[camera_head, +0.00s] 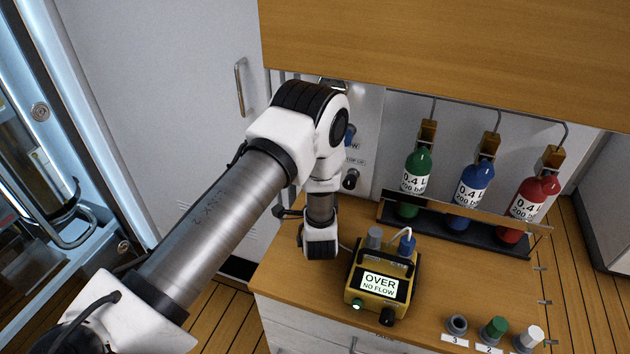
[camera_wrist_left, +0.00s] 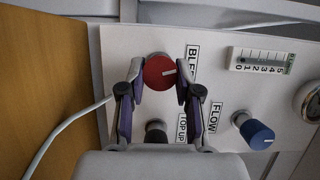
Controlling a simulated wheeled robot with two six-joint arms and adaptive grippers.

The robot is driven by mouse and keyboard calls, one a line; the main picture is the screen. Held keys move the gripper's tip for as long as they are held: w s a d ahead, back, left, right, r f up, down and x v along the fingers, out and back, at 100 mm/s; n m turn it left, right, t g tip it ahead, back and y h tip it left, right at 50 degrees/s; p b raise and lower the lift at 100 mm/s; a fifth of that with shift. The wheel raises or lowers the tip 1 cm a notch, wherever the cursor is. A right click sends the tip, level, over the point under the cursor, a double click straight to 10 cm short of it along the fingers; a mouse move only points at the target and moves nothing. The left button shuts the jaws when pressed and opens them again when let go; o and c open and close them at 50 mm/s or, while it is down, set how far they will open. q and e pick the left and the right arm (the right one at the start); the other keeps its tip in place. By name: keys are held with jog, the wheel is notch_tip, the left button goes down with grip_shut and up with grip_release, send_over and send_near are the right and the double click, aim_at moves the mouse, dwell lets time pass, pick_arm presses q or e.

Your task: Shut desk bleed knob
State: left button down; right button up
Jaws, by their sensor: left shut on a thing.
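In the left wrist view, the red bleed knob (camera_wrist_left: 157,74) sits on the white panel beside the partly covered "BLEED" label. Its white pointer mark points to the right in that picture. My left gripper (camera_wrist_left: 160,78) has one finger on each side of the knob and is shut on it. In the head view, my arm hides the bleed knob and the fingers; part of the white panel (camera_head: 367,130) shows behind the arm. My right gripper is in neither view.
A blue flow knob (camera_wrist_left: 257,135) and a dark top-up knob (camera_wrist_left: 156,131) are close by. A white cable (camera_wrist_left: 62,130) runs beside the panel. A yellow meter (camera_head: 377,300) reading "OVER NO FLOW" stands on the desk (camera_head: 440,295). Green, blue and red bottles stand in a rack (camera_head: 388,217).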

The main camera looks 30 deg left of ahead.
pick_arm(q)
jog(key=shift+f+m+t+b, duration=0.15)
jog(key=shift+m+t+b, duration=0.45)
jog(key=shift+m, duration=0.9)
jog(key=c, duration=0.8)
grip_release()
jog(key=v, duration=1.2)
jog(key=shift+d, duration=0.15)
jog(key=shift+w+f, duration=0.1)
